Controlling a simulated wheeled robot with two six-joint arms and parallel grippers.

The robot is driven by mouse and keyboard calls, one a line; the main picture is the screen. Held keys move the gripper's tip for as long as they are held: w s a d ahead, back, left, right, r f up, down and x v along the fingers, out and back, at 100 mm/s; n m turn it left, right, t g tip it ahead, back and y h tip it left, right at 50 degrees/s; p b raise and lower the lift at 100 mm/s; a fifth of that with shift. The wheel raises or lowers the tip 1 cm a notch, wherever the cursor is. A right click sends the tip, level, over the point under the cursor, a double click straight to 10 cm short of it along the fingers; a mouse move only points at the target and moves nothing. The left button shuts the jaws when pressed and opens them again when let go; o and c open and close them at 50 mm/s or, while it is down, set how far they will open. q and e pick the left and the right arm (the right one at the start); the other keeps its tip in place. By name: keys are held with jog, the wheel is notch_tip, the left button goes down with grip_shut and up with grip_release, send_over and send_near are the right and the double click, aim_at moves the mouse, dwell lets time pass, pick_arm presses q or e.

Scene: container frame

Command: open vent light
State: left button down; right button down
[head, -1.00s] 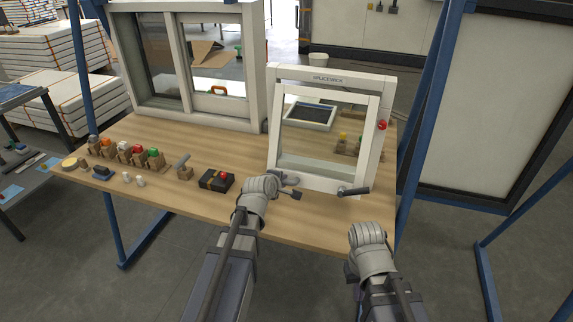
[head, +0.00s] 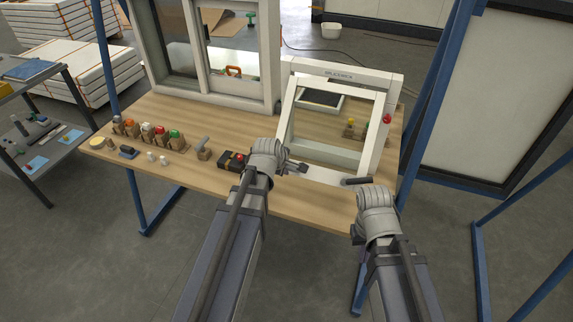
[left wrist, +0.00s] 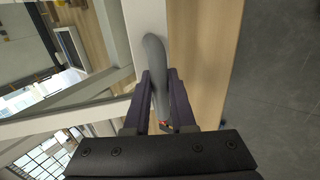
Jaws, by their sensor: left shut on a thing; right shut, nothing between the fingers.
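The vent light is a small white-framed window (head: 283,120) standing at the right end of the wooden bench. Two dark grey handles sit along its bottom rail, a left one (head: 299,167) and a right one (head: 357,181). My left gripper (head: 284,167) is at the left handle. In the left wrist view, its fingers (left wrist: 158,98) are shut on the grey handle (left wrist: 155,58). My right gripper (head: 368,187) is shut and empty close to the right handle; its wrist hides the fingers.
A larger sliding window (head: 232,97) stands at the back left of the bench (head: 220,125). Several coloured buttons on wooden blocks (head: 147,130) and a black box with a red button (head: 233,161) lie left of my left gripper. Blue posts flank the bench.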

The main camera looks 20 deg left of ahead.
dwell(0.3)
pick_arm(q)
jog(key=c, duration=0.8)
grip_release()
jog(key=shift+o, duration=0.2)
jog(key=shift+s+r, duration=0.1)
jog(key=p+v, duration=0.6)
jog(key=v, duration=0.1)
jog(key=shift+s+r, duration=0.25)
jog(key=s+d+f+m+g, duration=0.2)
jog(key=s+d+m+g, duration=0.1)
jog(key=s+d+m, duration=0.5)
jog(key=s+d+f+m+g+y, duration=0.1)
jog(key=s+d+f+m+g, duration=0.2)
jog(key=s+d+m, duration=0.5)
jog(key=m+g, duration=0.1)
jog(key=m, duration=0.4)
jog(key=shift+d+y+b, duration=0.3)
jog(key=shift+b, duration=0.1)
